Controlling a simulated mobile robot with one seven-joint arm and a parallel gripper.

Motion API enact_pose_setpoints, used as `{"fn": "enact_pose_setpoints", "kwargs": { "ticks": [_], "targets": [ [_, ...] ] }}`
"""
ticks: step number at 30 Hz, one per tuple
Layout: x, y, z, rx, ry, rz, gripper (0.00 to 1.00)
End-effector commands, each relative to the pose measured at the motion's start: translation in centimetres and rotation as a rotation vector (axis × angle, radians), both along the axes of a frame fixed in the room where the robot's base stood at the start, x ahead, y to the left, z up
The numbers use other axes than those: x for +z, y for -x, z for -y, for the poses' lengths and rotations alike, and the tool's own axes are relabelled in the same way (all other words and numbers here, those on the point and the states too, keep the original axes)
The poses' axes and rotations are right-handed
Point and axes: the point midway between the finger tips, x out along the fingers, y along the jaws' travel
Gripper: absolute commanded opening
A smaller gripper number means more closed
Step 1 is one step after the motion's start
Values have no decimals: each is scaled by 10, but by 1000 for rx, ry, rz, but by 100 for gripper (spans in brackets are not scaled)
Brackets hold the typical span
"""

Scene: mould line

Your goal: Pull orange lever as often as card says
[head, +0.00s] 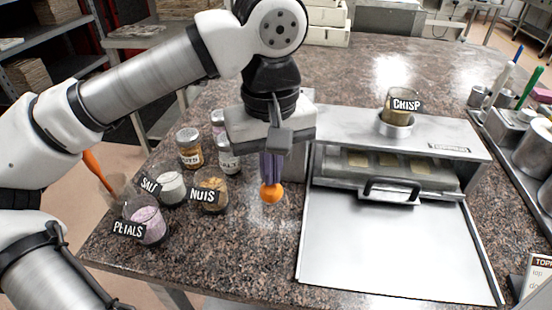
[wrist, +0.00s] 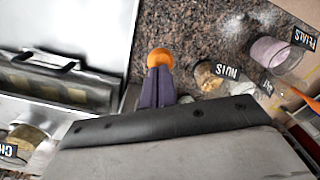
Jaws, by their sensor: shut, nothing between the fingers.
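The orange lever's round knob (head: 271,193) is left of the metal machine, just below my gripper's fingertips. Its shaft is hidden. My gripper (head: 271,176) points down with its purple fingers shut and empty, right over the knob. In the wrist view the knob (wrist: 160,58) sits just beyond the tips of the fingers (wrist: 158,82); whether they touch it I cannot tell. A card (head: 537,280) stands at the lower right, cut off by the picture edge; its heading starts "TOPP" and the rest is too small to read surely.
The machine (head: 385,248) has a flat metal front and a handled slot with pale squares inside. Jars of nuts (head: 210,197), salt (head: 171,188) and petals (head: 146,224) stand at left. The counter before the knob is clear.

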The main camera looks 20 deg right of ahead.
Motion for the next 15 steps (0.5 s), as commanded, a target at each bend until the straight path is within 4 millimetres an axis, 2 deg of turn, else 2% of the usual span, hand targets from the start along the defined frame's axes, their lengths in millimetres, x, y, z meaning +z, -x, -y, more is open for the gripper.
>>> {"fn": "enact_pose_setpoints", "kwargs": {
  "ticks": [15],
  "targets": [
    [-16, -1, 1, -1, 0, 0, 0]
  ]
}}
